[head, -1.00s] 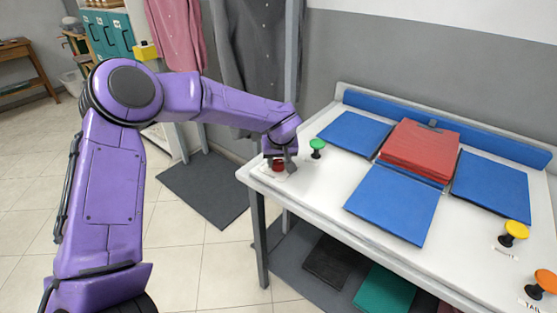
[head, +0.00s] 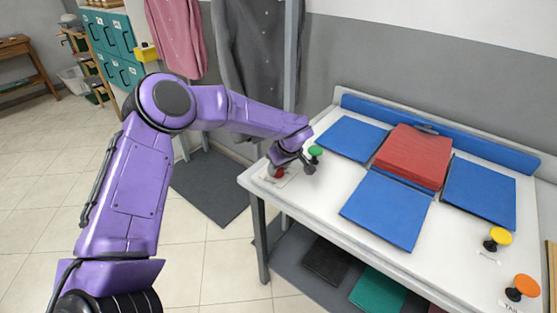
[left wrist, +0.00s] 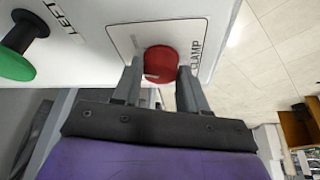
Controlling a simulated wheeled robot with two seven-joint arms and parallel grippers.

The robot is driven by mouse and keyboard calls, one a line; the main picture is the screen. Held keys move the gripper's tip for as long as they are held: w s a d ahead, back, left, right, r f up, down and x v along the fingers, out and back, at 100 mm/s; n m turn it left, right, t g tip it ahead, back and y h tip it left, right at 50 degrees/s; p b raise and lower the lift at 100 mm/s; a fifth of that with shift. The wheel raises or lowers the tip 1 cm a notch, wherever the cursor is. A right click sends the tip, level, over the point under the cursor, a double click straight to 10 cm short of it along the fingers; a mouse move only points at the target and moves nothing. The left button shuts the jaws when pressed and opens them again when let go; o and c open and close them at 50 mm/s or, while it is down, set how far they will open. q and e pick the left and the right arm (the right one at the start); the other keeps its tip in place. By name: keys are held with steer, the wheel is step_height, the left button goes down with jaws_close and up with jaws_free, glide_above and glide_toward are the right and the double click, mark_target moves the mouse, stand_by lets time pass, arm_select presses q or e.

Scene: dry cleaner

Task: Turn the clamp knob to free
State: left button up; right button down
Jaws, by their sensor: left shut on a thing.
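The red clamp knob (left wrist: 160,60) sits on a white plate (left wrist: 118,38) lettered CLAMP, at the table's near left corner. It bears a pale line; other small lettering is partly hidden by a finger. In the head view the knob (head: 279,173) is partly covered by my gripper. My left gripper (head: 292,170) is over it with the wrist turned. In the left wrist view the gripper's two fingers (left wrist: 160,72) stand on either side of the knob, shut on it. My right gripper is in neither view.
A green knob (head: 315,152) stands close beside my left gripper. Blue pads (head: 386,208) and a red folded stack (head: 413,155) lie on the white table. Yellow (head: 499,237) and orange (head: 525,287) knobs are at the right. Hanging shirts (head: 252,50) are behind my arm.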

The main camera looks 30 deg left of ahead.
arm_select(q)
steer(key=n+g+p, duration=0.1)
steer(key=n, duration=0.2)
steer(key=shift+y, duration=0.3)
steer(key=n+g, duration=0.1)
steer(key=n, duration=0.1)
steer(key=shift+w+n+p, duration=0.15)
steer(key=shift+n+p, duration=0.15)
steer(key=n+g, duration=0.1)
steer(key=n, duration=0.2)
steer(key=shift+w+f+n+b, duration=0.1)
steer(key=shift+n+b, duration=0.2)
steer(key=shift+n+g+h+b, duration=0.45)
steer(key=shift+n+g, duration=0.35)
steer(key=shift+n, duration=0.8)
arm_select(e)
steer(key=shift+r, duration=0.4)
arm_select(q)
steer(key=o, duration=1)
steer(key=shift+w, duration=0.1)
